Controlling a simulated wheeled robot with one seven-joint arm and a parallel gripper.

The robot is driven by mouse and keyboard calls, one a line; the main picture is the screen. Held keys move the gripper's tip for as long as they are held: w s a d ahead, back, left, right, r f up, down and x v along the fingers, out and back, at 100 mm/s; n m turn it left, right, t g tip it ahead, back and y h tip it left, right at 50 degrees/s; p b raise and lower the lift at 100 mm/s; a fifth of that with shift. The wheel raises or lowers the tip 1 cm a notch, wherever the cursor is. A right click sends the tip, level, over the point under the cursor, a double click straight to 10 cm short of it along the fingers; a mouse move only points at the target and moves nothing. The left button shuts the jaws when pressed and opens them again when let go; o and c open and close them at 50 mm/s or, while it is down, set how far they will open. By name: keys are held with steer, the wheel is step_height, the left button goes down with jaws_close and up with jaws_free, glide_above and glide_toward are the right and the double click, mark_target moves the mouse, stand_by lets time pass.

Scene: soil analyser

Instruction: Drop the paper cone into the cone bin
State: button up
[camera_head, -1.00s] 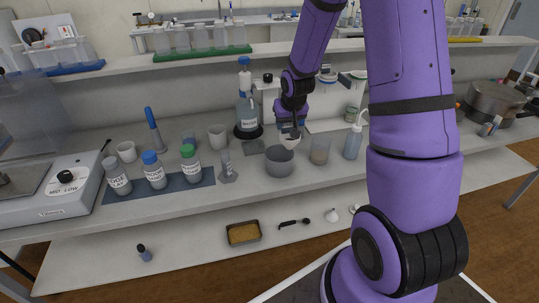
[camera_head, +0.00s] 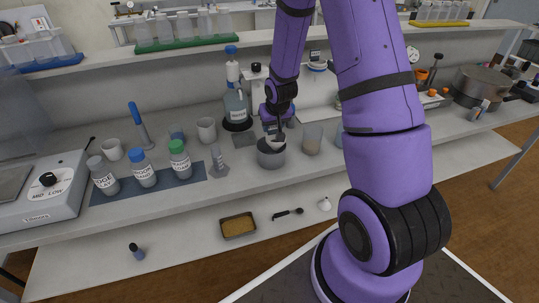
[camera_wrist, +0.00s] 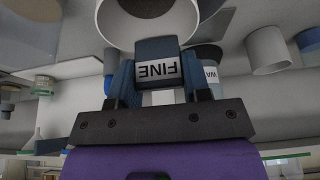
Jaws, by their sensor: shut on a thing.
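The paper cone (camera_head: 276,142) is white and sits at the mouth of a round grey pot (camera_head: 271,157), which looks like the cone bin. Whether the cone's lower part is inside the pot or just above it I cannot tell. In the wrist view the cone's white rim (camera_wrist: 184,24) is at the top edge, with a dark hollow in it. My gripper (camera_wrist: 157,75) is shut on a blue block lettered FINE, which adjoins the cone. In the head view my gripper (camera_head: 275,131) is over the pot, its fingers small and partly hidden.
Several capped bottles stand on a blue mat (camera_head: 105,191). A large blue-capped bottle (camera_head: 237,106) is behind. My arm hides part of the bench to the right.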

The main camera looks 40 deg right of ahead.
steer(key=o, duration=1)
steer(key=v, duration=1)
steer(key=shift+s+r, duration=0.2)
steer(key=shift+r, duration=0.1)
